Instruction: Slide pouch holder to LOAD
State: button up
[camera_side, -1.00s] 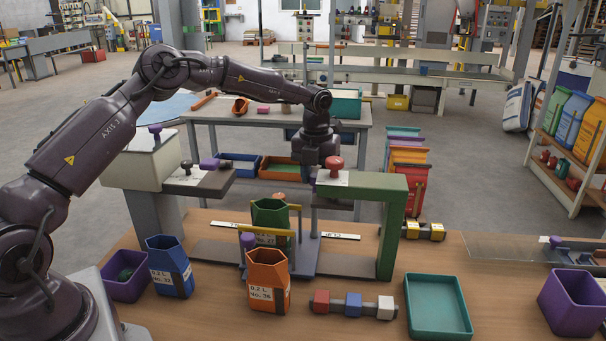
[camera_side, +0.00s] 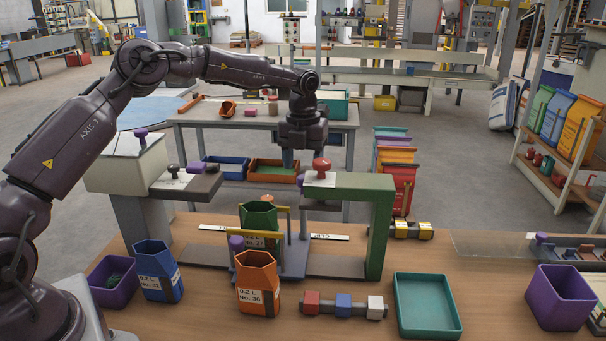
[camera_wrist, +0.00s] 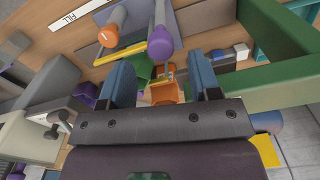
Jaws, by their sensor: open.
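The pouch holder (camera_side: 294,262) is a grey-blue carriage with yellow bars and a purple knob (camera_side: 236,243) at its front left. It stands on the grey track left of the green arch. A green pouch (camera_side: 257,216) numbered 27 sits between its bars. A purple knob (camera_wrist: 160,42) and yellow bar (camera_wrist: 119,54) show in the wrist view. My gripper (camera_side: 290,157) hangs above and behind the holder, apart from it. In the wrist view its blue fingers are spread and empty (camera_wrist: 160,80). A FILL label (camera_wrist: 70,17) lies beside the track; I see no readable LOAD label.
A green arch (camera_side: 380,225) with a red knob (camera_side: 321,166) stands at right. An orange pouch (camera_side: 257,285) is in front of the holder, a blue pouch (camera_side: 158,272) at left. A colored-block bar (camera_side: 343,306) and teal tray (camera_side: 426,305) lie at front right.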

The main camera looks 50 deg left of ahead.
notch_tip(320, 180, up, 9)
dwell(0.3)
jog(key=shift+r, duration=0.1)
jog(key=s+d+n, duration=0.7)
jog(key=s+n, duration=0.1)
jog(key=n, duration=0.8)
jog(key=s+d+r+n+t, duration=0.1)
jog(key=s+n, duration=0.5)
jog(key=s, duration=0.6)
jog(key=s+d+r+n+t, duration=0.1)
jog(key=s+r+n+t, duration=0.3)
jog(key=s, duration=0.9)
jog(key=shift+s+d+n+t, duration=0.3)
jog(key=shift+d+n, duration=0.1)
jog(key=shift+n, duration=1.1)
